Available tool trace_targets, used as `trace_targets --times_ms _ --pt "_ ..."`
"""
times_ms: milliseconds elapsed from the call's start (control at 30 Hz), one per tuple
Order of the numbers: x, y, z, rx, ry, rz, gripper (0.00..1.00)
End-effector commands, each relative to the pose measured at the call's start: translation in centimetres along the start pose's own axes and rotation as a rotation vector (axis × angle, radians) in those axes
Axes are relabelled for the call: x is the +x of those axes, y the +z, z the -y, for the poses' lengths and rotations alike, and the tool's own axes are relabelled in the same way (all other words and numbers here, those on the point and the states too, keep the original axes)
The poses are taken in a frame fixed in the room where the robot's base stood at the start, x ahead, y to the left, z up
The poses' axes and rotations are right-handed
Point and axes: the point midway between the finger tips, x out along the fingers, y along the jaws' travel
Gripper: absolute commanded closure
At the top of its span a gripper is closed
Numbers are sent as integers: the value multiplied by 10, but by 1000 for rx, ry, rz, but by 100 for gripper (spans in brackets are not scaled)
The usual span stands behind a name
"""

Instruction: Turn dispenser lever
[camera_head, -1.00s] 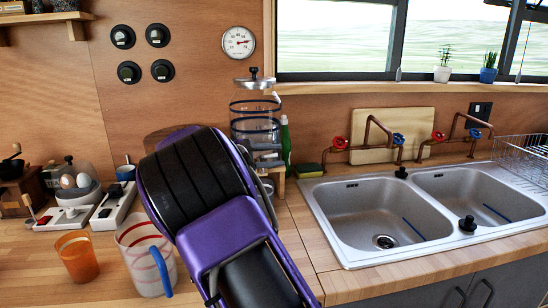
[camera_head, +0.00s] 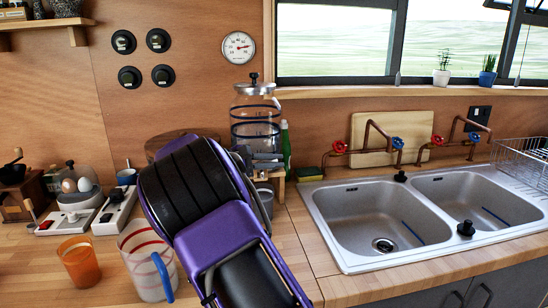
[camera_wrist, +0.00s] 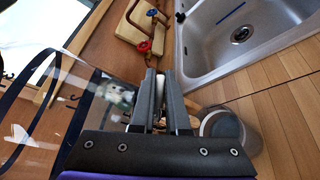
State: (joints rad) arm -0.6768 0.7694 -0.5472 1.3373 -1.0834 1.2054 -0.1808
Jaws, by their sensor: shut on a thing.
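The dispenser is a clear jar (camera_head: 255,118) with blue bands and a dark-knobbed lid, standing on a wooden stand at the back of the counter. Its clear wall also fills the left of the wrist view (camera_wrist: 62,100). My gripper (camera_wrist: 160,78) is at the dispenser's front, its two grey fingers closed on a small pale piece, which looks like the dispenser lever (camera_wrist: 159,86). Most of the lever is hidden by the fingers. A grey cup (camera_wrist: 222,128) sits beside the fingers, below the dispenser; my arm partly covers it in the head view.
A double sink (camera_head: 375,215) with copper taps lies to the right. A green bottle (camera_head: 286,145) and a sponge (camera_head: 308,173) stand close right of the dispenser. A striped pitcher (camera_head: 140,255) and an orange cup (camera_head: 78,262) stand at the left front.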

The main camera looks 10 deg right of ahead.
Motion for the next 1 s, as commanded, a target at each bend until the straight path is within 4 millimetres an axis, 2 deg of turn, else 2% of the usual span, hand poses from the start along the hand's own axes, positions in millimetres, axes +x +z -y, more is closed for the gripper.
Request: trace_targets --times_ms 33,400,767,800,933,967,1000 --pt "-2 4 -6 3 -14 25 100" --pt "-4 7 1 49 -119 194 100" --pt "-5 6 4 53 -128 207 100" --pt "-5 6 4 53 -128 207 85" --pt "-5 6 4 53 -128 206 62" --pt "-5 6 4 53 -128 206 57" --pt "-5 6 4 52 -128 206 57"
